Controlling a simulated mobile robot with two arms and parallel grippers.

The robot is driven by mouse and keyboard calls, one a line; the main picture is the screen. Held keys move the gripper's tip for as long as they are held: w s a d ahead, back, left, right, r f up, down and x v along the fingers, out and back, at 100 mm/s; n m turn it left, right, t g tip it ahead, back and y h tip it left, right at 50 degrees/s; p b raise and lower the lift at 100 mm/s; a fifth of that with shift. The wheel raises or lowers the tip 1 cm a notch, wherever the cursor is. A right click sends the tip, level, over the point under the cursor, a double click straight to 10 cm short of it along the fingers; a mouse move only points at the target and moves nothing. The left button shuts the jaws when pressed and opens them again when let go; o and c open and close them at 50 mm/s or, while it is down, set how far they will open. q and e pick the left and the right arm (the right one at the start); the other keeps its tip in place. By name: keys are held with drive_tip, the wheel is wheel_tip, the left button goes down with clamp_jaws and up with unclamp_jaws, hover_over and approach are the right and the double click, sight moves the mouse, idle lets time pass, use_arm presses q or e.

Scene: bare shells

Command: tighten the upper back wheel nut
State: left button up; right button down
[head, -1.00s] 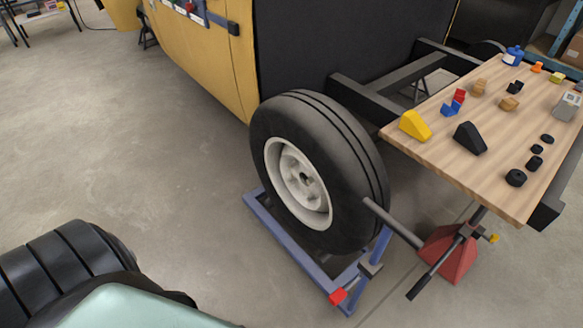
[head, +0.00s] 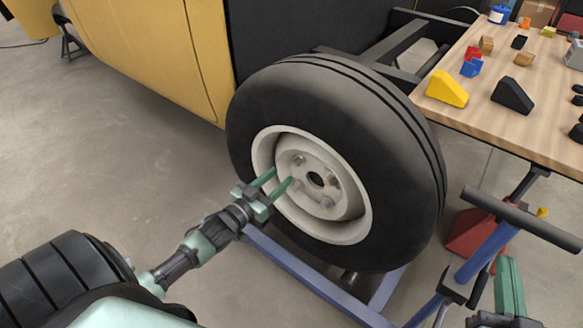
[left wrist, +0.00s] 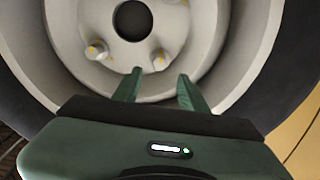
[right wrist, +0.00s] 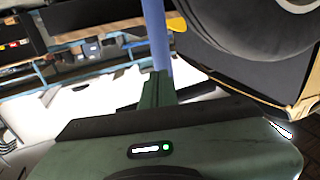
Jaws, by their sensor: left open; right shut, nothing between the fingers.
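The black tyre (head: 340,115) stands upright, with its white rim facing me. Several wheel nuts sit around the dark centre hole (head: 316,179), including an upper left nut (head: 298,159). I cannot tell which nut counts as the upper back one. My left gripper (head: 278,183) is open and empty, its fingertips at the rim's left side, pointing at the hub. In the left wrist view two nuts (left wrist: 97,50) (left wrist: 160,60) show just beyond the open fingers (left wrist: 157,88). My right gripper (head: 510,285) is shut and empty at the lower right; its closed fingers show in the right wrist view (right wrist: 158,90).
The wheel rests in a blue dolly (head: 300,278) with an upright handle and grey crossbar (head: 525,220) near my right gripper. A wooden table (head: 490,115) holds wedges and small parts. A red stand (head: 470,232) is below it. The yellow vehicle body (head: 150,50) is behind left.

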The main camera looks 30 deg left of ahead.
sight(294, 165)
use_arm(q)
drive_tip(key=w, duration=0.2)
drive_tip(key=w+b, duration=0.1)
drive_tip(key=w, duration=0.1)
drive_tip(key=w+b, duration=0.1)
drive_tip(key=w, duration=0.1)
drive_tip(key=shift+w+d, duration=0.3)
drive_tip(key=shift+d, duration=0.05)
drive_tip(key=shift+w, duration=0.3)
use_arm(e)
drive_tip(key=s+r+t+y, duration=0.2)
drive_tip(key=r+t, duration=0.4)
drive_tip(key=r, duration=0.4)
drive_tip(key=shift+s+a, duration=0.2)
drive_tip(key=shift+s, duration=0.45)
use_arm(q)
clamp_jaws()
